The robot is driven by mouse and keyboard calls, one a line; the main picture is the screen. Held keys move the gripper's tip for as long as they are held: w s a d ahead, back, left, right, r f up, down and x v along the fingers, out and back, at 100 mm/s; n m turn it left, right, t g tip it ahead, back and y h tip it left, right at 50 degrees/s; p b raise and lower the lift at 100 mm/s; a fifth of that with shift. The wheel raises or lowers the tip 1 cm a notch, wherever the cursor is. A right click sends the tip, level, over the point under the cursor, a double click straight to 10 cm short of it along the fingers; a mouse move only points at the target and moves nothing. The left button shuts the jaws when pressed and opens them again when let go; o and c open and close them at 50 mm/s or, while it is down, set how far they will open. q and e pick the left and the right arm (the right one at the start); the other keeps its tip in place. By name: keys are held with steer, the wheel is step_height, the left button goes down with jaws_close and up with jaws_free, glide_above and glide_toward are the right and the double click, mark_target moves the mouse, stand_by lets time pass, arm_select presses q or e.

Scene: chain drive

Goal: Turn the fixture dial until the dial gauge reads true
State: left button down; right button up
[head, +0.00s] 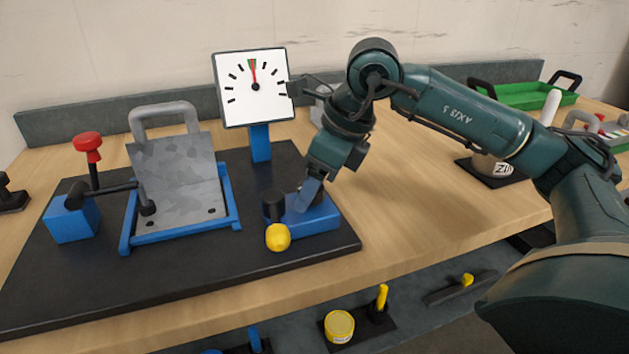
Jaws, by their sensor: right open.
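The dial gauge (237,101) is a square white face with black ticks, standing on a blue post at the back of the black fixture plate (190,270). Its needle points almost straight up, at the green and red mark at the top. A blue block (318,221) at the plate's right front carries a yellow knob (278,237) on its front and a black cylinder (273,206) on top. I cannot tell which is the fixture dial. My right gripper (306,196) is open, pointing down at the block beside the black cylinder; contact is unclear. My left gripper is out of view.
A grey angled plate with a handle (173,165) sits in a blue frame, beside a red-knobbed clamp (88,148). A green tray (520,95) stands at the back right. A lower shelf holds a yellow tin (339,326).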

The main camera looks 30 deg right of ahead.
steer(key=shift+c, duration=0.3)
steer(key=c, duration=0.9)
steer(key=shift+a+f+m+b, duration=0.1)
steer(key=shift+m+b, duration=0.2)
steer(key=shift+m, duration=0.2)
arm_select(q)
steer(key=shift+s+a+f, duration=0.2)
arm_select(e)
steer(key=shift+m+t+h, duration=0.3)
steer(key=shift+m+h, duration=0.4)
steer(key=shift+m, duration=0.6)
steer(key=o, duration=1)
steer(key=shift+c, duration=0.2)
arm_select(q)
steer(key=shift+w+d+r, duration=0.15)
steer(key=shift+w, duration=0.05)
